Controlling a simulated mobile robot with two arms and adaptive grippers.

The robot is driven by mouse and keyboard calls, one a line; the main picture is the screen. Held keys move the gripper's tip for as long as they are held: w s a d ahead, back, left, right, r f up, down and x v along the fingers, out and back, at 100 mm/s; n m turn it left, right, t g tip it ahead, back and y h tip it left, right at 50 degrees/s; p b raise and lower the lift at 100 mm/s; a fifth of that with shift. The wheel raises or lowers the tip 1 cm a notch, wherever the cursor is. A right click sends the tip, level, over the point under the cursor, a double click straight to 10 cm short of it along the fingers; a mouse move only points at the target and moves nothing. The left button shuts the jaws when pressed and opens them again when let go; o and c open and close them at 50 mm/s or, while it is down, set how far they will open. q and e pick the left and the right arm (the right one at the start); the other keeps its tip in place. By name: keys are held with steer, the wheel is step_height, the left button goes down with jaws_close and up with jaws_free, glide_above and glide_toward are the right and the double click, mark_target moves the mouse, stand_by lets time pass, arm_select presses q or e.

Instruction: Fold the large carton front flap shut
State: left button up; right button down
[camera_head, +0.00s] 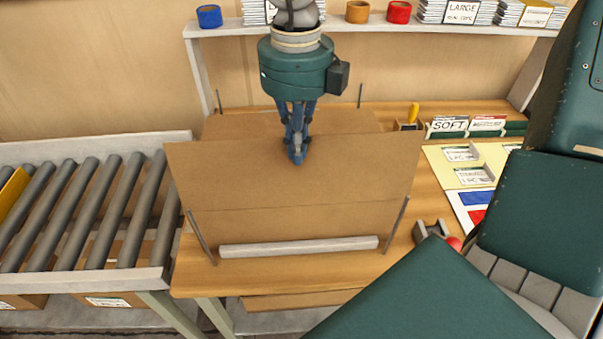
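The large carton (290,222) stands on the wooden packing table. A wide brown front flap (225,175) rises from a crease along its front panel and flares outward; it is not flat. Another brown cardboard panel (235,125) shows behind its upper edge. My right gripper (296,160) points down from above, its fingers close together over the middle of the flap's upper part. I cannot tell whether the fingertips touch the flap. No object shows between them. The carton's inside is hidden. My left gripper is not in view.
Thin metal posts (201,238) stand around the carton, and a pale bar (298,247) lies along its front. A roller conveyor (85,210) is at left. A tape dispenser (432,230) and labelled cards (462,153) are at right. A shelf (400,25) runs behind.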

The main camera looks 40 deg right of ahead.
steer(key=shift+w+d+f, duration=0.2)
steer(key=shift+w+d, duration=0.3)
steer(key=shift+w, duration=0.35)
steer(key=w+d+f+b, duration=0.3)
steer(key=w+f+b, duration=0.2)
steer(key=f+b, duration=0.2)
steer(key=shift+w+d+f+b, duration=0.3)
steer(key=shift+f, duration=0.15)
stand_by(0.3)
steer(key=shift+f, duration=0.1)
